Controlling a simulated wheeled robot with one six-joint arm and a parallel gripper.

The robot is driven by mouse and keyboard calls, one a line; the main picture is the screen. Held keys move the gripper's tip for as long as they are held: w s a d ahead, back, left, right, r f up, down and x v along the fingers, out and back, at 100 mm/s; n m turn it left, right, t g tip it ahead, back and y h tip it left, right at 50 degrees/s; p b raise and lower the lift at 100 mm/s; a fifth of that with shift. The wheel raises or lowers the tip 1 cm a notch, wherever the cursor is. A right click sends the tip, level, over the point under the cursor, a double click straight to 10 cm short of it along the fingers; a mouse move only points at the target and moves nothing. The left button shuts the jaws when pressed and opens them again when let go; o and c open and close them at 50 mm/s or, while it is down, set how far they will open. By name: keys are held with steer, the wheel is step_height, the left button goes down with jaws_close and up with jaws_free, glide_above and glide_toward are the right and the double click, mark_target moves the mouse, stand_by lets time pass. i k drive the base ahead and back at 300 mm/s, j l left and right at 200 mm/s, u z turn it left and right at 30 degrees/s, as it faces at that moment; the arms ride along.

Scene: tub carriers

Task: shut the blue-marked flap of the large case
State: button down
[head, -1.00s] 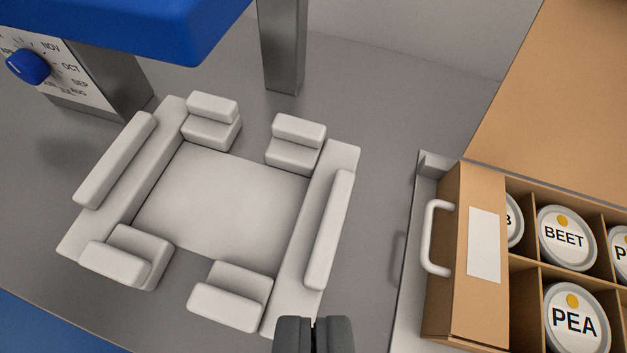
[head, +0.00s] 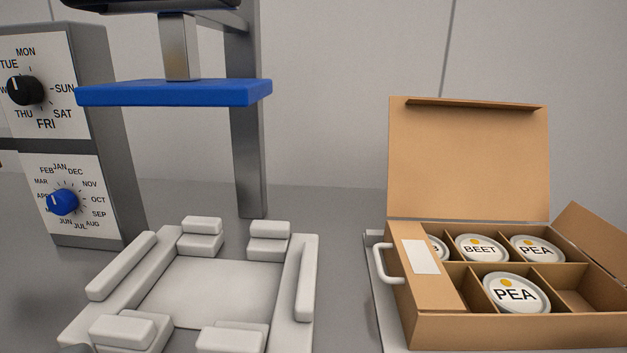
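The large case (head: 500,332) is a brown carton at the right, with cans in its compartments. Its tall back flap (head: 465,160) stands upright with a narrow folded strip along the top. The right flap (head: 598,240) is open and slants outward. At the left a brown panel (head: 430,290) with a blank white label lies flat, partly covering a can. I see no blue mark on any flap; the front side is cut by the picture edge.
A white handle (head: 386,266) sticks out at the case's left. A pale fixture with raised pads (head: 215,290) stands left of it, below a blue plate (head: 175,93) on a metal post (head: 246,150). A dial box (head: 115,160) stands far left.

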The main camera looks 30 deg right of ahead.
mark_target(605, 242)
steer(key=z, duration=1.95)
